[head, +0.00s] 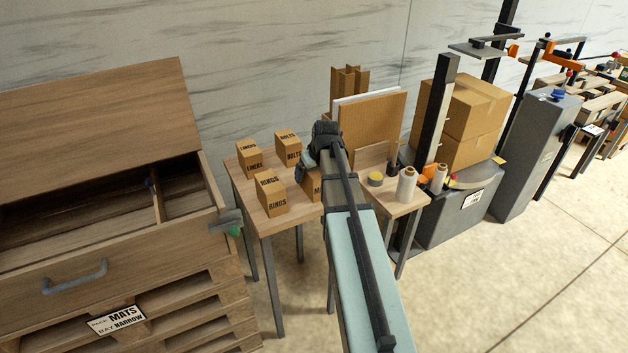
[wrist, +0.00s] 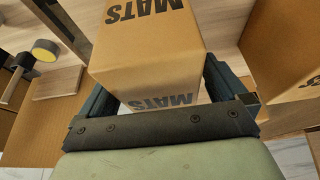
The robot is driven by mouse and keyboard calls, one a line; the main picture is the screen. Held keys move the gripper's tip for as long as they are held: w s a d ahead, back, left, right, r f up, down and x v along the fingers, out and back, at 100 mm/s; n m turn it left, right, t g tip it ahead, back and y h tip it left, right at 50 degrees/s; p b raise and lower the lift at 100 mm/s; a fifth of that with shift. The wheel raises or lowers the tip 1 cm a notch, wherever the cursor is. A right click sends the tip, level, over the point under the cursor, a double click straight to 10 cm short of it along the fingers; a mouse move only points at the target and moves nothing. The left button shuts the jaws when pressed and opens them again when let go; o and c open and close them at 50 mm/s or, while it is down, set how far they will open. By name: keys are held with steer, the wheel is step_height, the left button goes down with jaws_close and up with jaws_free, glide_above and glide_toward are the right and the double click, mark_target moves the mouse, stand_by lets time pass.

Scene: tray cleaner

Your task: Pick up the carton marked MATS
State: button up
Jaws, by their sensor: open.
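The MATS carton (wrist: 150,55) is a tan box with black lettering on two faces. In the wrist view it stands between the two fingers of my gripper (wrist: 155,82), which are open on either side of it. I cannot tell whether either finger touches it. In the head view only a part of the carton (head: 313,188) shows on the small table, with an "M" visible; my arm hides the rest. My gripper (head: 322,158) is over that spot, its fingers mostly hidden there.
Cartons marked RINGS (head: 271,194), LINERS (head: 249,157) and BOLTS (head: 288,148) stand left of my gripper. A tape roll (head: 375,179) and white rolls (head: 407,184) are to its right. An open wooden chest (head: 105,270) at left bears a sign (head: 117,320) reading "MATS" and "BAY NARROW".

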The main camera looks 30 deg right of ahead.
stand_by(0.3)
steer(key=c, duration=1.3)
